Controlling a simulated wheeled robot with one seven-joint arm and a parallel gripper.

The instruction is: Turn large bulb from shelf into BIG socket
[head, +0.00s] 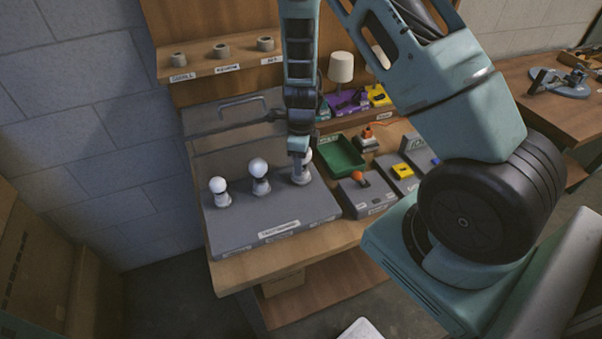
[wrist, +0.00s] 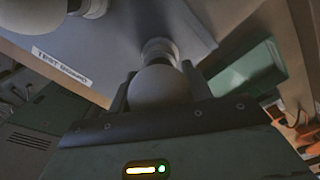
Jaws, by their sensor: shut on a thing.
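My gripper (head: 299,151) points down over the right end of the grey test board (head: 272,219). It is shut on a large white bulb (head: 307,158). In the wrist view the round bulb (wrist: 160,85) sits between the two fingers (wrist: 153,92), with its neck at a pale round socket (wrist: 159,50) on the board. The right-hand socket (head: 301,177) is directly under the gripper in the head view. Whether the bulb's thread is engaged cannot be told. Two more white bulbs, a middle one (head: 259,168) and a left one (head: 218,185), stand upright in the board's other sockets.
A green tray (head: 341,157) lies close right of the board, with a grey switch box (head: 366,191) in front of it. A shelf (head: 218,62) with several small round holders is behind. A white-shaded lamp (head: 341,67) stands at the back.

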